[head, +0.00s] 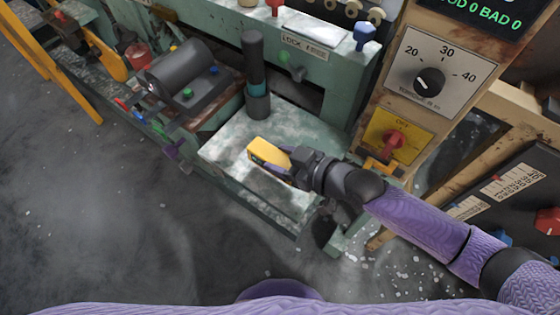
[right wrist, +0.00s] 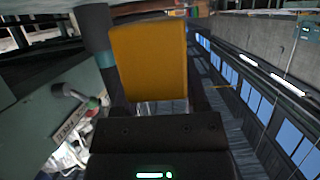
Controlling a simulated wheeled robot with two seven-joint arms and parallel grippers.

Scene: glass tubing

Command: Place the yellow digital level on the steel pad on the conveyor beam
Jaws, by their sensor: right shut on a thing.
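The yellow digital level (head: 268,153) is a small yellow block with a dark front face. My right gripper (head: 290,165) is shut on it and holds it over the pale, worn steel plate (head: 232,152) in the head view. I cannot tell whether the level touches the plate. In the right wrist view the level (right wrist: 148,60) stands out beyond the dark gripper body (right wrist: 158,135). I cannot tell which surface is the steel pad on the conveyor beam. My left gripper is not in view.
A dark upright post (head: 256,80) stands at the back of the plate. A green machine frame (head: 310,62) marked LOCK rises behind it. A dark cylinder (head: 180,70) lies to the left. A dial panel (head: 435,75) and a red knob on a yellow plate (head: 395,140) stand right.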

